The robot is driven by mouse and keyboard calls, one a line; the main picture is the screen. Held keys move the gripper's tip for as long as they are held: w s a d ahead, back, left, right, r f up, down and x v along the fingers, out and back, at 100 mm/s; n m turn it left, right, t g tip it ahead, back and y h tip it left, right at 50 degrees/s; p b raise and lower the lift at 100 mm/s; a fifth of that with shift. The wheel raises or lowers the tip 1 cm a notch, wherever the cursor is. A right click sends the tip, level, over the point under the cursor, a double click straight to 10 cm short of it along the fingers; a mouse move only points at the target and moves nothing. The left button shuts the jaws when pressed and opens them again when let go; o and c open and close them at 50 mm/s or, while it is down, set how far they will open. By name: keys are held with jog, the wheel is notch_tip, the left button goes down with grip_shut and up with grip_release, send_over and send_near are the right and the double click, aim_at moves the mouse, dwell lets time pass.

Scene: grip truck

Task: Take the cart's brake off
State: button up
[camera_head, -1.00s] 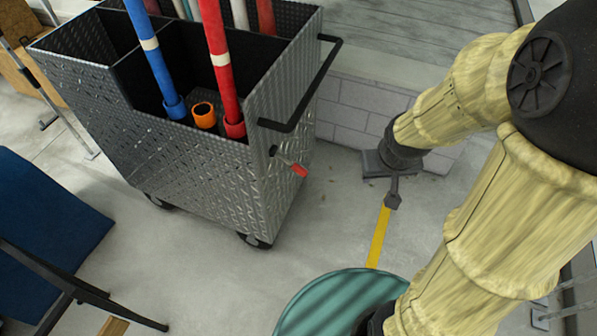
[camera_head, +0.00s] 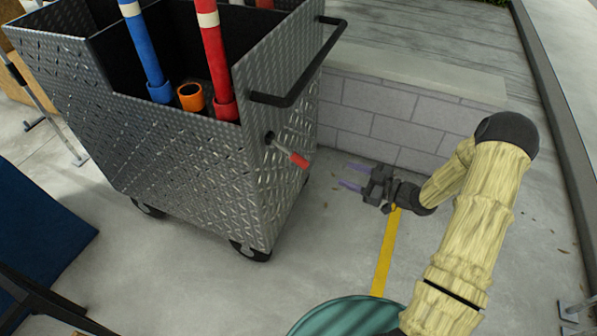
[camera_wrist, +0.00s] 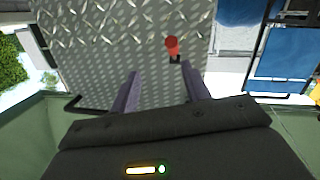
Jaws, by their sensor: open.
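The cart (camera_head: 170,150) is a grey diamond-plate metal box on dark wheels, at the left and middle of the head view. The brake lever with its red grip (camera_head: 292,155) sticks out of the cart's right end panel, below the black push handle (camera_head: 297,85). My gripper (camera_head: 350,177) is open and empty, to the right of the red grip and apart from it, with its fingers pointing at the cart. In the wrist view, the red grip (camera_wrist: 172,44) shows end-on beyond my finger tips (camera_wrist: 158,70), in front of the metal panel (camera_wrist: 105,35).
Blue (camera_head: 143,45) and red (camera_head: 215,60) tubes and an orange ring (camera_head: 191,97) stand in the cart. A low block wall (camera_head: 400,120) lies behind my gripper. A green round thing (camera_head: 345,316) is at the bottom. Floor between the cart and my arm is clear.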

aim_at(298, 162)
jog(key=shift+s+f+n+g+y, duration=0.35)
jog(key=shift+s+f+y, duration=0.2)
jog(key=shift+s+y, duration=0.3)
jog(key=shift+w, duration=0.1)
jog(key=x, duration=1.7)
jog(key=shift+w+a, duration=0.15)
jog(key=shift+a, duration=0.1)
grip_shut()
